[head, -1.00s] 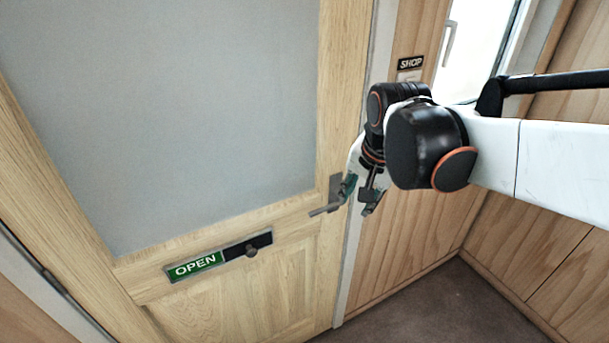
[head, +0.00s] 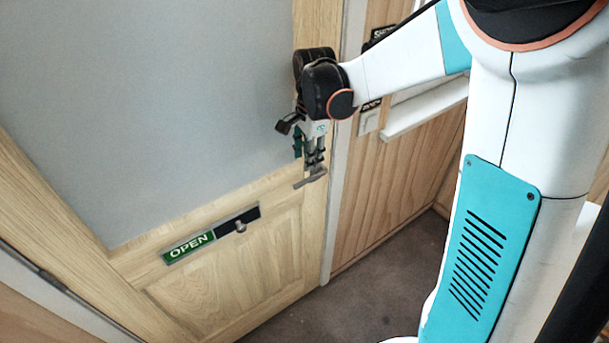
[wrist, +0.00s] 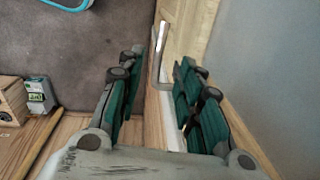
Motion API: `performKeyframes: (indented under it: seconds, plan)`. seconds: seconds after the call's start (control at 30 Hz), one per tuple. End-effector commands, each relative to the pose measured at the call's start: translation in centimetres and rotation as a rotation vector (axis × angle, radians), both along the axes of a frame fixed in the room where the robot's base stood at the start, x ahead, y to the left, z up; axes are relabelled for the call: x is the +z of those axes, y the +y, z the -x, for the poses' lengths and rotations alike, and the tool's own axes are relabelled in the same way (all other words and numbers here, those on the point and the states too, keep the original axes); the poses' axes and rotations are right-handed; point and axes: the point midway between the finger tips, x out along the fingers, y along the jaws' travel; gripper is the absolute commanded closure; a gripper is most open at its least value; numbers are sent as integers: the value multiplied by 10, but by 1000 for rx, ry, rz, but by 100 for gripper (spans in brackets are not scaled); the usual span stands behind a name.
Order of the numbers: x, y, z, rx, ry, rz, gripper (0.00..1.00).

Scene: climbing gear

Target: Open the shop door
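The shop door (head: 230,285) is pale wood with a large grey panel and fills the left of the head view. Its grey lever handle (head: 311,179) is on the door's right edge. The handle also shows in the wrist view (wrist: 157,58). My gripper (head: 314,164) points down at the handle from just above it. In the wrist view my gripper (wrist: 156,75) has its green-padded fingers apart, with the handle in line with the gap between them. I cannot tell whether a finger touches it. The door looks closed against its frame.
A wood-panelled wall (head: 375,205) with a window sill (head: 425,110) stands to the right. Grey floor (head: 370,290) is clear below. A small box (wrist: 39,95) shows in the wrist view.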

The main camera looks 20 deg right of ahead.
Motion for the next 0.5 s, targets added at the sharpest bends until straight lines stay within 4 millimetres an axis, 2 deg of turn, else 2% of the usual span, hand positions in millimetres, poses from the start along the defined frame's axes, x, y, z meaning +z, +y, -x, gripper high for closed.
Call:
performKeyframes:
  seconds: [0.03, 0.2, 0.5]
  plan:
    - [-13, 0, -1, 0, 0, 0, 67]
    - [-46, 1, -4, 1, 0, 0, 67]
    - [-86, 2, -7, 1, -1, 0, 67]
